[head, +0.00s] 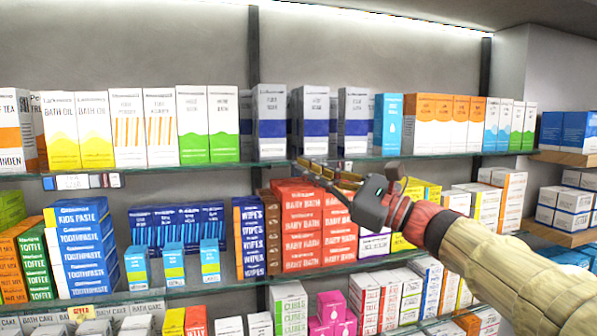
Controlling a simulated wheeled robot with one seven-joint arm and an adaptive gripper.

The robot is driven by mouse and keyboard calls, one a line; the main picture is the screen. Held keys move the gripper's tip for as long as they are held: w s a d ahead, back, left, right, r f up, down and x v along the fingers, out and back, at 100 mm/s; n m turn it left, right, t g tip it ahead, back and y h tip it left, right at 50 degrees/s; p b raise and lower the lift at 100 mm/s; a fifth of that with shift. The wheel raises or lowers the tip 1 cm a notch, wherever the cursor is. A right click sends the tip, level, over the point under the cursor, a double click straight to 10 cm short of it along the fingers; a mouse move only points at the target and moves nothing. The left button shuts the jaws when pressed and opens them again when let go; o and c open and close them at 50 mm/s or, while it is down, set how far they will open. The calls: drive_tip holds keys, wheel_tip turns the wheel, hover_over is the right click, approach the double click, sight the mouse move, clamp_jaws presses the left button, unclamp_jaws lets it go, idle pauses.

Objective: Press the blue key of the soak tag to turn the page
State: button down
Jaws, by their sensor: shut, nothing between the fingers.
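A small electronic tag (82,181) is fixed to the front edge of the upper glass shelf at the left, below the bath oil boxes. It has a white display and small coloured parts, with a blue part (48,183) at its left end. Its lettering is too small to read, so I cannot tell if it is the soak tag. My gripper (303,165) is shut and empty. It points left near the upper shelf's edge in the middle, well to the right of this tag. It hides part of the shelf edge behind it.
Bath oil boxes (95,130) and other cartons line the upper glass shelf (215,168). Red baby bath boxes (303,230) stand below and behind my gripper. Blue toothpaste boxes (80,250) stand at the lower left. The space in front of the left shelves looks clear.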

drive_tip(key=shift+w, duration=0.1)
idle(0.7)
drive_tip(key=shift+w+a, duration=0.1)
drive_tip(key=shift+w, duration=0.25)
drive_tip(key=shift+w+a, duration=0.15)
drive_tip(key=shift+w, duration=0.25)
idle(0.9)
drive_tip(key=shift+s, duration=0.15)
drive_tip(key=shift+s+d+b, duration=0.25)
drive_tip(key=shift+s+b, duration=0.25)
drive_tip(key=shift+s, duration=0.2)
drive_tip(key=s+b, duration=0.1)
drive_tip(key=s, duration=0.1)
drive_tip(key=s+d+b, duration=0.1)
drive_tip(key=s, duration=0.2)
drive_tip(key=shift+d, duration=0.2)
